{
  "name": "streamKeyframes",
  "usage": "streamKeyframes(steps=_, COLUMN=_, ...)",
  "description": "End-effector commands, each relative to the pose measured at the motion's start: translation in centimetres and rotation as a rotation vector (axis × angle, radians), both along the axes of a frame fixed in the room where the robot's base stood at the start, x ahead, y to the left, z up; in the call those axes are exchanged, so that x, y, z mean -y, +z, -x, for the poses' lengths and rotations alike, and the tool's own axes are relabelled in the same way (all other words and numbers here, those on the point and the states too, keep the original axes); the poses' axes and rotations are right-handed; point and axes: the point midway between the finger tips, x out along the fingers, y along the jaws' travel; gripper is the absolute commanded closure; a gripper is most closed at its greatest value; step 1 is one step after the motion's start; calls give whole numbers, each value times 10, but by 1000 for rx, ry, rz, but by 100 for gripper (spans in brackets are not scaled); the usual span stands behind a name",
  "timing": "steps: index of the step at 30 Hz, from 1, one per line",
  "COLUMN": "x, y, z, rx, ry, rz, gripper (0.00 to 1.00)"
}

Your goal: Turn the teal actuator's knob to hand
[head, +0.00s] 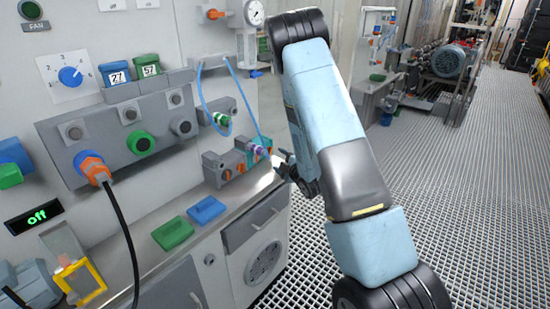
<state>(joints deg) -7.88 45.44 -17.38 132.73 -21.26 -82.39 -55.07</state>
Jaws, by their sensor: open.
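A row of small actuator blocks stands at the right end of the bench against the panel. The teal actuator (266,143) is the one at the right end of the row, small in view and partly covered by a purple fitting. Orange knobs (227,174) show on the grey blocks (213,168) to its left. The teal actuator's own knob and its setting are too small to make out. My gripper (280,160) is open, just right of the teal actuator and close to it. I cannot tell whether they touch. Nothing shows between the fingers.
A blue hose (233,80) loops down to the actuators. A grey socket box (110,130) with an orange plug and black cable (124,225) is at left. Green (173,233) and blue (206,210) blocks lie on the bench. The grated floor (460,200) at right is open.

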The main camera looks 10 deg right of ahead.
Motion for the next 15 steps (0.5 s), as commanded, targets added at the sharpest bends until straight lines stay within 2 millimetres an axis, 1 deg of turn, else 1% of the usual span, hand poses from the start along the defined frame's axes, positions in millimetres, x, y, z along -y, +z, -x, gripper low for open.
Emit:
streamKeyframes(steps=1, x=3, y=2, z=10, rx=-1, ry=-2, rz=-1, gripper=30)
streamKeyframes(steps=3, x=7, y=3, z=22, rx=-1, ry=-3, rz=0, gripper=30)
streamKeyframes(steps=7, x=12, y=7, z=41, rx=-1, ry=-2, rz=0, gripper=30)
streamKeyframes(steps=12, x=16, y=9, z=56, rx=-1, ry=-1, rz=-1, gripper=30)
streamKeyframes(steps=15, x=17, y=10, z=60, rx=1, ry=-2, rz=0, gripper=30)
